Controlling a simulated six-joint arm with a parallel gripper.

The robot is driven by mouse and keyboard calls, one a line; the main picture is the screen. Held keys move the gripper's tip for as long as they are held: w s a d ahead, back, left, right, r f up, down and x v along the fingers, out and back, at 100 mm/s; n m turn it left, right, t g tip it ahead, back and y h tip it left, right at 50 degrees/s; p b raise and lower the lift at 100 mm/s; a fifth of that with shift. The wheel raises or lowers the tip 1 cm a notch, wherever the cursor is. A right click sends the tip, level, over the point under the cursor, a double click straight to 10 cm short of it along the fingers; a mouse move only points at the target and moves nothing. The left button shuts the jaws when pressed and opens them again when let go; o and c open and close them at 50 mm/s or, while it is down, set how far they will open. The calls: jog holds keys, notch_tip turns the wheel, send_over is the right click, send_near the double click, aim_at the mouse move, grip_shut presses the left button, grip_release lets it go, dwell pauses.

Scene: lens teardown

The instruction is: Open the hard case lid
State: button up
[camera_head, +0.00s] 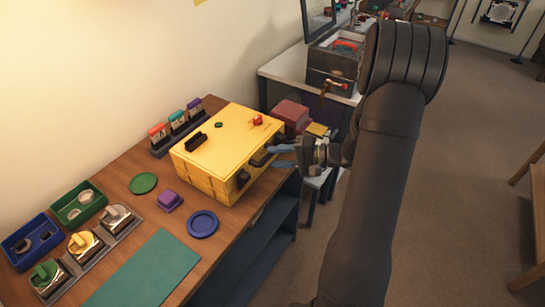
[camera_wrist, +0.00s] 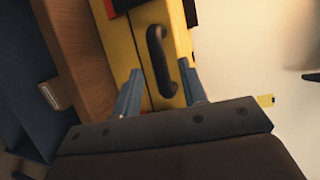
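The yellow hard case (camera_head: 230,146) stands on the wooden table with its lid closed. Its front has black fittings, and a black handle (camera_wrist: 158,60) shows in the wrist view. My gripper (camera_head: 276,156) is at the front right side of the case. In the wrist view its two blue fingers (camera_wrist: 162,92) are spread apart, one on each side of the lower part of the black handle. Whether either finger touches the case cannot be told. Nothing is held between them.
A purple block (camera_head: 170,200), a blue round dish (camera_head: 203,224) and a green disc (camera_head: 143,183) lie left of the case. A rack of coloured cards (camera_head: 176,127) stands behind it. Red boxes (camera_head: 291,113) are beyond its right side. A teal mat (camera_head: 146,272) lies in front.

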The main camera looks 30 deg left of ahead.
jog(key=shift+x, duration=1)
grip_shut()
